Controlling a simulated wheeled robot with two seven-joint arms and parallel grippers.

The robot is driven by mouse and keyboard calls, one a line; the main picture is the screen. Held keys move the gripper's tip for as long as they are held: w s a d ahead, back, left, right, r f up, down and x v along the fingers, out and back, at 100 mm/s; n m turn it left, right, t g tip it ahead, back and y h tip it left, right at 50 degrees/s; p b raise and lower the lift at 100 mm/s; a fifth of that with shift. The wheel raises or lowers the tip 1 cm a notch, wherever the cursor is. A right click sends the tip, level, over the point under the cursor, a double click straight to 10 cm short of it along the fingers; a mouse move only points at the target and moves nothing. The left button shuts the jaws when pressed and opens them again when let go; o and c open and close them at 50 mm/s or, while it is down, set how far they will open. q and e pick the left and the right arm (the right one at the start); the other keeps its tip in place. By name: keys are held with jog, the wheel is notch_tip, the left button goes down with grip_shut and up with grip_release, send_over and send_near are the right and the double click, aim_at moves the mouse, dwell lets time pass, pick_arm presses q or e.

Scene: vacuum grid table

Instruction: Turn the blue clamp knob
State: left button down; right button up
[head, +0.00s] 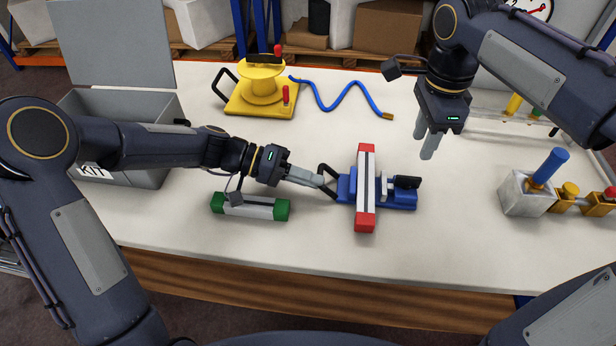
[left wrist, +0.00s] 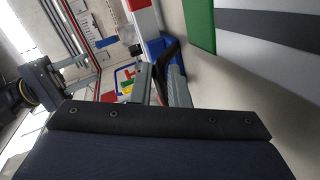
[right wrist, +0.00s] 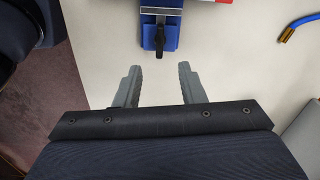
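The blue clamp (head: 345,188) lies on the table with a grey bar with red ends (head: 366,187) across it. Its black knob (head: 407,182) sticks out at its right end. The knob also shows in the right wrist view (right wrist: 165,40), ahead of the fingers. My left gripper (head: 319,182) is at the clamp's left end, its fingers closed around the black loop handle (head: 328,176). The handle is partly hidden between the fingers in the left wrist view (left wrist: 169,62). My right gripper (head: 425,147) is open and empty, above the table behind and right of the knob, apart from it.
A grey bar with green ends (head: 250,207) lies in front of my left gripper. A grey KIT box (head: 150,180) stands left. A yellow spool device (head: 262,95) and blue hose (head: 345,105) lie behind. A block with a blue handle (head: 525,195) stands right. Table front is clear.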

jog(key=shift+c, duration=0.4)
jog(key=n+y, duration=0.4)
jog(key=n, duration=3)
send_near(410, 177)
jog(key=shift+t+y, duration=0.3)
jog(key=x, duration=0.8)
jog(key=shift+s+d+f, duration=0.1)
jog(key=shift+s+f, duration=0.2)
jog(key=shift+f, duration=0.15)
jog(key=shift+c, duration=0.4)
grip_shut()
